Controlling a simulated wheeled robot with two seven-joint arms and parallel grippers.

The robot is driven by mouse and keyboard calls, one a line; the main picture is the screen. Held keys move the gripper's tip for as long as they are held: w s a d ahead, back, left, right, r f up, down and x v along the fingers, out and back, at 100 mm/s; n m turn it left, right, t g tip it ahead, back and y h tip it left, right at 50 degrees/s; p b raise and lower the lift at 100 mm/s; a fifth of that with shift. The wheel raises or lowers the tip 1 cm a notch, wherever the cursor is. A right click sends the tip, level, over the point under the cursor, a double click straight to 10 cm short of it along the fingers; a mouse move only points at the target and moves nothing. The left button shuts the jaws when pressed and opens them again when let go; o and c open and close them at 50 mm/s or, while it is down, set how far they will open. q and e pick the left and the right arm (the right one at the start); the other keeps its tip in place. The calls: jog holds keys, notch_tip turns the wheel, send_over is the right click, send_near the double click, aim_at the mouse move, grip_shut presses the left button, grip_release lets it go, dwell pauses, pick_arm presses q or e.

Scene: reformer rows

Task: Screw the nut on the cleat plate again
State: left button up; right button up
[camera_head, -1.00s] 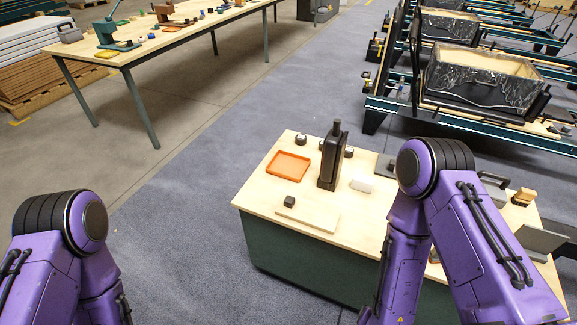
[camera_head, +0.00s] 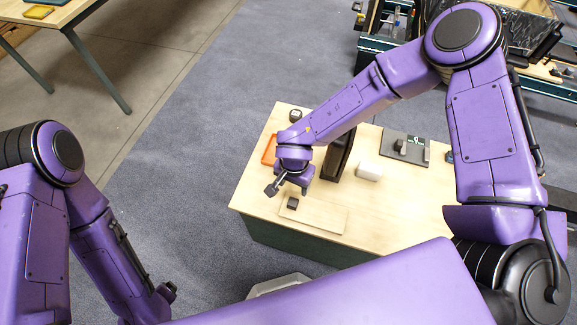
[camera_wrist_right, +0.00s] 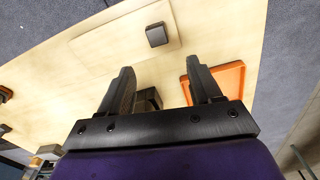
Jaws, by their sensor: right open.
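My right gripper (camera_head: 287,191) is open and empty above the near left part of the workbench. Its two dark fingers stand wide apart in the right wrist view (camera_wrist_right: 160,66). A small dark block (camera_head: 293,203) sits on a thin pale board just beyond the fingertips; it also shows in the wrist view (camera_wrist_right: 156,35). I cannot tell whether it is the nut. A grey plate (camera_head: 416,152) with a dark raised part and a small upright fitting lies at the back right, perhaps the cleat plate. My left gripper is out of view.
The pale board (camera_head: 325,217) lies near the front edge. An orange tray (camera_wrist_right: 232,76) is beside the right finger. A tall black device (camera_head: 340,158) stands close to my right wrist, with a white block (camera_head: 369,171) beside it. The bench's front right is clear.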

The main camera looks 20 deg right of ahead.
aim_at(293, 201)
jog(key=shift+n, duration=0.8)
jog(key=f, duration=0.9)
jog(key=shift+s+a+f+p, duration=0.15)
jog(key=shift+s+f+p, duration=0.05)
jog(key=shift+s+p, duration=0.15)
jog(key=shift+f, duration=0.5)
